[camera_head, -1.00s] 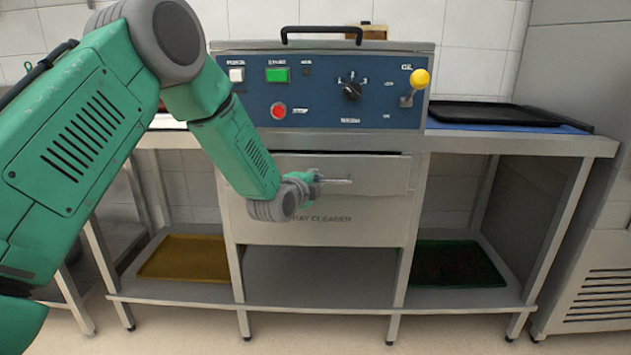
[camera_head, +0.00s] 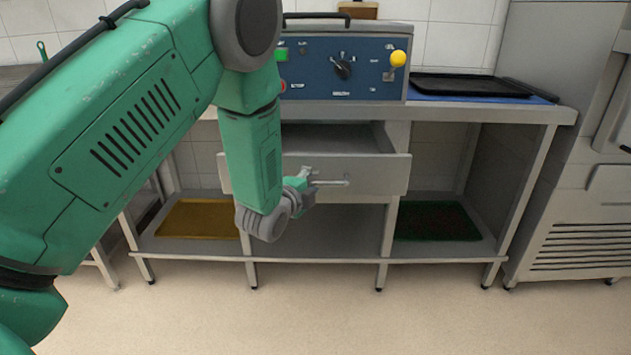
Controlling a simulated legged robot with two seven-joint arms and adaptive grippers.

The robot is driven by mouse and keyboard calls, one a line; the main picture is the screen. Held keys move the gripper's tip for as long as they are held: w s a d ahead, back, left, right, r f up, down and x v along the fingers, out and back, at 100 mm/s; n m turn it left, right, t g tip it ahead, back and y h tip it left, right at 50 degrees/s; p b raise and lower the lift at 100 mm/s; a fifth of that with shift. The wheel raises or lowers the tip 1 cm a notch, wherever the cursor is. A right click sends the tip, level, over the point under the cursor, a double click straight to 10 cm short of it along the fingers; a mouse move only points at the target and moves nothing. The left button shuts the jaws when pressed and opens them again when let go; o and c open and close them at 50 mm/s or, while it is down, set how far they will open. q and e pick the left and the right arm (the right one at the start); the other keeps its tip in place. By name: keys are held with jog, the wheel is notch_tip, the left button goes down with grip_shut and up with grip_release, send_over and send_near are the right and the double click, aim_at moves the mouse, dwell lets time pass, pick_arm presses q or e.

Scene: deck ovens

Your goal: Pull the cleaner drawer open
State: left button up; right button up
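The cleaner drawer (camera_head: 375,176) is a grey metal drawer under the blue control panel. It stands out from its housing, and its dark inside shows over the top edge of the front. Its bar handle (camera_head: 336,183) is on the middle of the front. My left gripper (camera_head: 314,180) is at the left part of this handle and appears shut on it. The fingers are small and partly hidden by the wrist. My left forearm covers the left part of the drawer front. My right gripper is not in view.
The control panel (camera_head: 350,68) has a dark knob and a yellow-tipped lever (camera_head: 397,60). A black tray (camera_head: 470,85) lies on the right worktop. A yellow tray (camera_head: 200,219) and a green tray (camera_head: 437,221) lie on the lower shelf. The floor in front is clear.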

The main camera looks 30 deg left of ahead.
pick_arm(q)
jog(key=shift+s+a+r, duration=0.1)
jog(key=shift+a, duration=0.05)
jog(key=shift+s, duration=0.15)
jog(key=v, duration=0.3)
jog(key=d+v, duration=0.1)
jog(key=v, duration=0.2)
jog(key=shift+d+r, duration=0.15)
jog(key=a+p+v, duration=0.1)
jog(key=p+v, duration=0.7)
jog(key=p, duration=0.2)
jog(key=x, duration=0.4)
jog(key=b+x, duration=0.1)
jog(key=x, duration=0.7)
jog(key=shift+d, duration=0.25)
jog(key=shift+b+x, duration=0.3)
jog(key=shift+x, duration=0.55)
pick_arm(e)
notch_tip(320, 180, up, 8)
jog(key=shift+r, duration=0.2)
